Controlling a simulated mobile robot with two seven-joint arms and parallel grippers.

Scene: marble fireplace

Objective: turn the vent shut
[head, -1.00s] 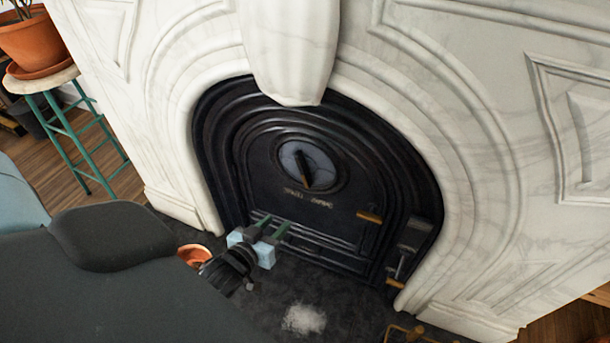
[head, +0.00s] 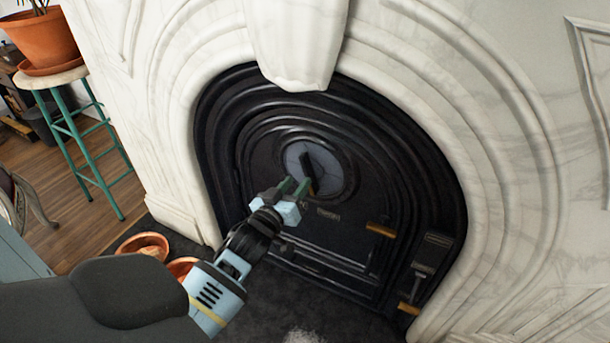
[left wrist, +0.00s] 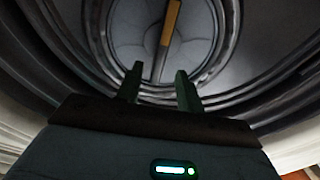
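The vent (head: 326,160) is a round grey disc set in the black fireplace door, with a dark bar handle (head: 307,166) across it. The bar stands slightly tilted from upright. In the left wrist view the vent (left wrist: 200,45) is straight ahead, and its bar (left wrist: 169,25) looks yellowish brown in its upper part. My left gripper (head: 296,187) is at the lower edge of the vent, by the bar's lower end. Its two green fingers (left wrist: 159,88) are apart, with the bar's lower end showing between and beyond them. I cannot tell whether they touch it. My right gripper is not in view.
The black door (head: 265,165) has a wooden-handled latch (head: 381,230) at right. White marble (head: 510,130) surrounds it. Terracotta bowls (head: 142,246) sit on the dark hearth at left. A green stool (head: 85,130) holds a potted plant (head: 40,40).

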